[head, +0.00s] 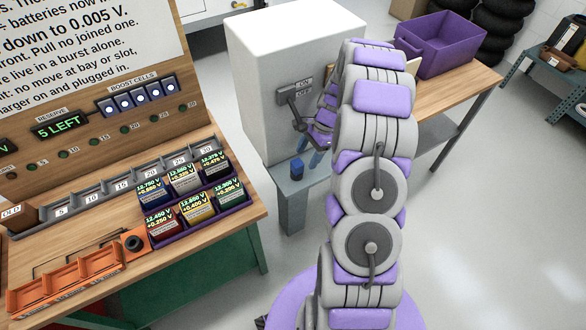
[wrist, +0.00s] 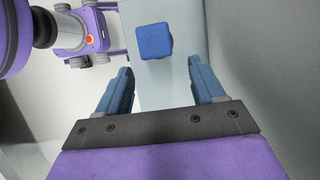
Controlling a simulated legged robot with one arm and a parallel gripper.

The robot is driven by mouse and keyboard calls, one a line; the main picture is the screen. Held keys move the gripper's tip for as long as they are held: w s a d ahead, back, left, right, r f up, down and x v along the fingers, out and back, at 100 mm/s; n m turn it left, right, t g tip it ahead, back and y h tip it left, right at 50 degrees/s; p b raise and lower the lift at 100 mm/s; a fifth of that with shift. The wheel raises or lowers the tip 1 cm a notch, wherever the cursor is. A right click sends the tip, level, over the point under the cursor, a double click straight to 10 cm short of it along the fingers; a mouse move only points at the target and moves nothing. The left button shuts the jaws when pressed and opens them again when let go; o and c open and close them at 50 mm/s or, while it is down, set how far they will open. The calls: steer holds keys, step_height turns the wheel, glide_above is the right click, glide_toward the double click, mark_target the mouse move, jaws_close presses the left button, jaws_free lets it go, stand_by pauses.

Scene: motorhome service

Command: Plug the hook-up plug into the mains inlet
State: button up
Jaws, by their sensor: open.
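A small blue block-like piece (head: 297,169), which looks like the hook-up plug, stands on a grey ledge beside the white cabinet. It also shows in the wrist view (wrist: 155,41), beyond my fingertips and roughly between their lines. My gripper (wrist: 163,75) is open, with nothing between its blue fingers. In the head view my gripper (head: 318,158) is just right of the blue piece, partly hidden by my arm. I cannot make out a mains inlet in either view.
The white cabinet (head: 265,75) carries an ON/OFF lever (head: 290,95). The grey ledge (head: 290,190) is narrow. A wooden bench with battery cells (head: 160,222) and an orange tray (head: 65,285) stands left. A purple crate (head: 440,45) sits on the right bench.

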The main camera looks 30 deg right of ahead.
mark_target(296, 163)
steer(key=shift+d+f, duration=0.2)
steer(key=shift+d, duration=0.4)
steer(key=a, duration=0.2)
steer(key=shift+s+a, duration=0.1)
steer(key=shift+a, duration=0.3)
steer(key=a, duration=0.1)
steer(key=a+f+b, duration=0.1)
steer(key=a+f, duration=0.1)
steer(key=a, duration=0.1)
steer(key=shift+a+f, duration=0.1)
steer(key=shift+f, duration=0.15)
steer(key=shift+d+f, duration=0.1)
steer(key=shift+d, duration=1.2)
steer(key=shift+c, duration=1.2)
steer(key=shift+d, duration=0.25)
steer(key=shift+c, duration=1.6)
steer(key=shift+a, duration=1.15)
steer(key=c, duration=0.5)
steer(key=shift+d, duration=0.1)
steer(key=shift+d, duration=0.1)
